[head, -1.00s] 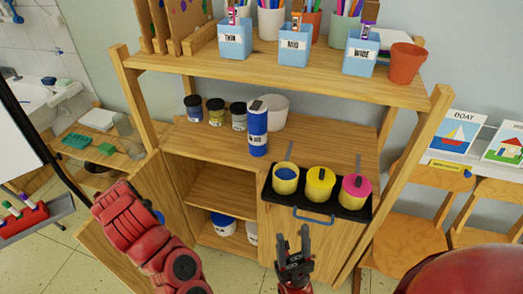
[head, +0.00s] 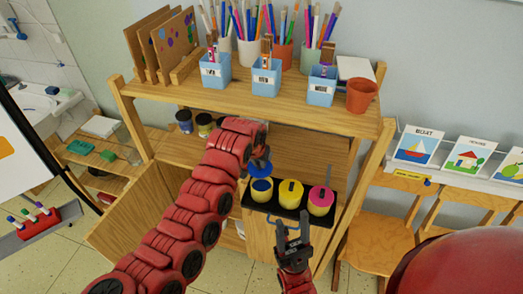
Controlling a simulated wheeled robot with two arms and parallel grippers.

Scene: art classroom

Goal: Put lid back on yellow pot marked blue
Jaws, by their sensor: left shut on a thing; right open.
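A black tray (head: 290,213) holds three yellow pots at the shelf's front. The left pot (head: 262,196) is open and shows blue paint inside. The middle pot (head: 290,196) has a yellow lid, and the right pot (head: 320,204) has a pink lid. My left gripper (head: 261,157) is shut on a blue lid (head: 261,167), held tilted just above and behind the open left pot, apart from it. My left forearm hides part of the shelf. My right gripper (head: 293,238) is open and empty, in front of and below the tray.
The upper shelf (head: 215,97) carries blue brush cups (head: 265,80), a terracotta pot (head: 361,95) and several brush holders. It overhangs behind my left gripper. Dark-lidded jars (head: 184,121) stand at the back left. Wooden chairs (head: 375,240) stand to the right.

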